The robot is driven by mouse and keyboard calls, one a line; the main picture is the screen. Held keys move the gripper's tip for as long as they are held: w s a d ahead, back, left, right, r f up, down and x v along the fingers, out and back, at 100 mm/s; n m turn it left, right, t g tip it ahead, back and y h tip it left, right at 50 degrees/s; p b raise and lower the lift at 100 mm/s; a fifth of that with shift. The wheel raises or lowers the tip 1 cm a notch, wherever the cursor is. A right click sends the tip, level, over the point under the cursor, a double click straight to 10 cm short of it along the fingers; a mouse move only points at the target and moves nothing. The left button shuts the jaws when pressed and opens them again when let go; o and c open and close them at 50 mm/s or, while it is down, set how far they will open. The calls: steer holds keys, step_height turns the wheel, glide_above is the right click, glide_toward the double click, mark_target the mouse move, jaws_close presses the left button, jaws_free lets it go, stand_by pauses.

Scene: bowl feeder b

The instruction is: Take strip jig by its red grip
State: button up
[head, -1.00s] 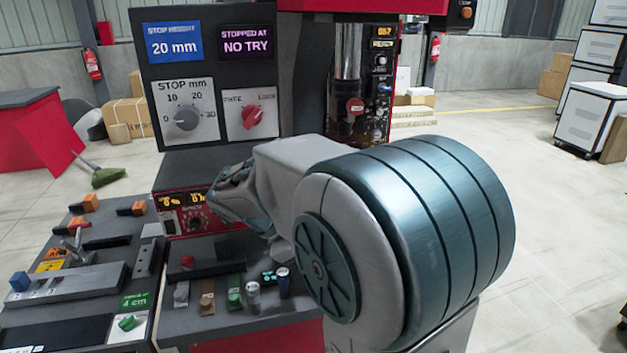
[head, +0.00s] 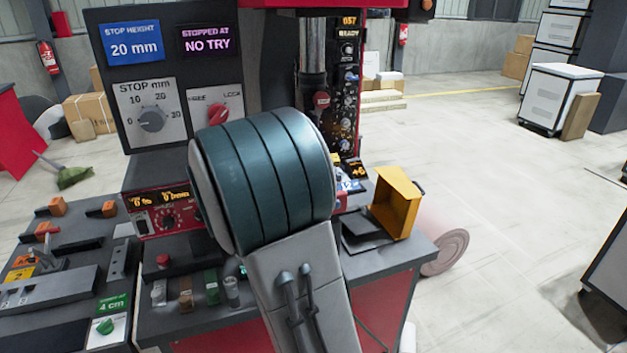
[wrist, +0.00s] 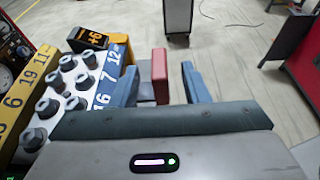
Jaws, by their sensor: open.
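In the wrist view, an upright red block (wrist: 159,78), which looks like the strip jig's red grip, stands between the two blue-grey fingers of my gripper (wrist: 158,67). The gripper is open, with a gap showing on each side of the red block, wider on the right. A grey piece shows low beside the red block; the rest of the jig is hidden by my fingers and wrist. In the head view my own arm covers the gripper and the red grip.
A "+6" display (head: 355,170) and an open yellow box (head: 398,203) stand at the bench's right. Left on the bench are several small blocks and a red knob (head: 163,260).

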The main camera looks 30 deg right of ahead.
steer(key=x, duration=0.2)
steer(key=p+x, duration=0.1)
steer(key=x, duration=0.2)
steer(key=shift+d+f, duration=0.1)
steer(key=shift+f, duration=0.2)
steer(key=shift+w, duration=0.1)
jaws_close()
